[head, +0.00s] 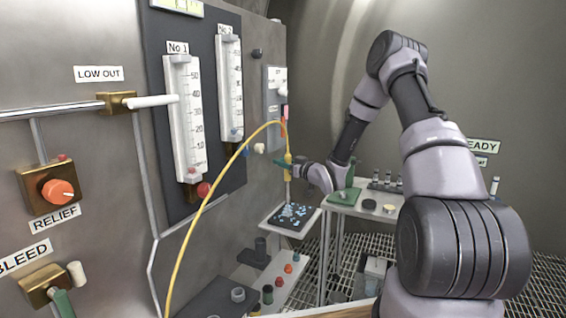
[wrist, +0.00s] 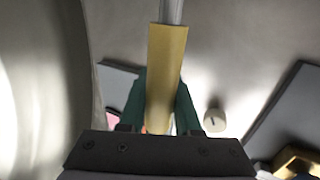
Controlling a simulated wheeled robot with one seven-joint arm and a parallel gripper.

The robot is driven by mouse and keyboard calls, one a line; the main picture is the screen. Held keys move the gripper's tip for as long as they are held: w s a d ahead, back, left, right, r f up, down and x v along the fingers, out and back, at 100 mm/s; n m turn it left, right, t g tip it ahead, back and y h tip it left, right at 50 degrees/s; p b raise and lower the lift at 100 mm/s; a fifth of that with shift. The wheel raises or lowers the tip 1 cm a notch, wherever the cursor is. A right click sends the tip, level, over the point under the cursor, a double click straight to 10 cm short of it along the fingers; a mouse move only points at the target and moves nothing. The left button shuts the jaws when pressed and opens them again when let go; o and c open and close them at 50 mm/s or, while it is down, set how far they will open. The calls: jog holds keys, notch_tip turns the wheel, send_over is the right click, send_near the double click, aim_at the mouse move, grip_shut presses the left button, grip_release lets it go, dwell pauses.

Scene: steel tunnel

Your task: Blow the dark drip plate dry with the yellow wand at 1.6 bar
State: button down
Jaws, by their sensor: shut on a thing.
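The yellow wand (head: 288,158) stands about upright in my gripper (head: 287,163), with its pale thin tube pointing down. In the wrist view the wand (wrist: 166,70) lies between my green fingers (wrist: 160,105), which are shut on it. The dark drip plate (head: 290,217) lies on a pale shelf below the wand tip and carries many light-blue drops. The tip looks above the plate, apart from it. The plate is not seen in the wrist view. No pressure reading can be made out.
A yellow hose (head: 205,205) arcs from the bottom up to the wand, passing in front of the wall panel. The orange RELIEF knob (head: 58,190) and two tube gauges, No 1 (head: 184,120) and No 2 (head: 229,90), are on it. A side table (head: 345,207) with small items stands right of the plate.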

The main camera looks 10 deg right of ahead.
jog(key=shift+w+f, duration=0.2)
jog(key=shift+f, duration=1.25)
dwell(0.7)
